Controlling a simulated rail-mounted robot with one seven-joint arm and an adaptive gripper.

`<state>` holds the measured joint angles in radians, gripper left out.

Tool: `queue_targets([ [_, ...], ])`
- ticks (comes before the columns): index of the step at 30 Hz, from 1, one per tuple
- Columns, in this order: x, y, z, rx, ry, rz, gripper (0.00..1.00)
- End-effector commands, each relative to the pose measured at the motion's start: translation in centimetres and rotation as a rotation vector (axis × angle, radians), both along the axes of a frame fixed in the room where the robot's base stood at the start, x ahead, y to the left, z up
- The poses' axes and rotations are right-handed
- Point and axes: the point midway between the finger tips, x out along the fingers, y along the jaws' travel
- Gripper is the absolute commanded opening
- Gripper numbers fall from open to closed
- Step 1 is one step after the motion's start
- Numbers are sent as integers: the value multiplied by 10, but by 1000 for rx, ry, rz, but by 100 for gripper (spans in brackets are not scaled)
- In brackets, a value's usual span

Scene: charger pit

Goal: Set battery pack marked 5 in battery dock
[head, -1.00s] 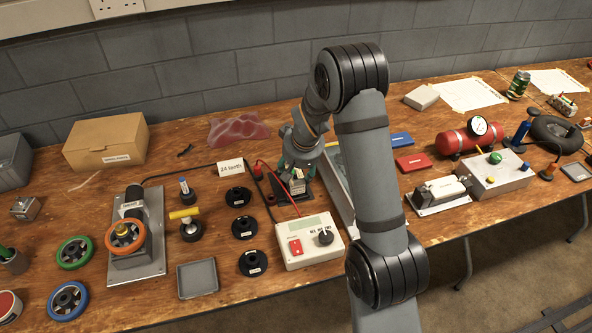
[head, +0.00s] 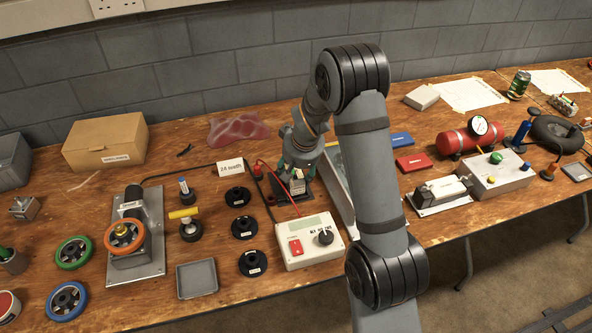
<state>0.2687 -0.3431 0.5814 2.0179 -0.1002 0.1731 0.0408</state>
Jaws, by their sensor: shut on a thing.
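My gripper (head: 299,172) is at the middle of the bench, behind the charger box, pointing down. It is shut on a small pale battery pack (head: 298,187) with a dark label; I cannot read the number on it. The pack is upright at a dark, flat dock (head: 280,212), which has red leads beside it. From this angle I cannot tell whether the pack is seated in the dock or just above it. My forearm hides part of the bench to the right.
A white charger box (head: 309,242) with a red switch and black knob stands just in front. Several black discs (head: 238,195) and a card (head: 230,167) lie to the left. A long tray (head: 338,195) is close on the right, partly behind my arm.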

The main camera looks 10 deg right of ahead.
Motion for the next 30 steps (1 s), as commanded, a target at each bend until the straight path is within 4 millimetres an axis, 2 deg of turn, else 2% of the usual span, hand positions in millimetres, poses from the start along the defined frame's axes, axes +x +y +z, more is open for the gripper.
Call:
queue_targets([
  [30, 1, 0, -1, 0, -4, 1, 3],
])
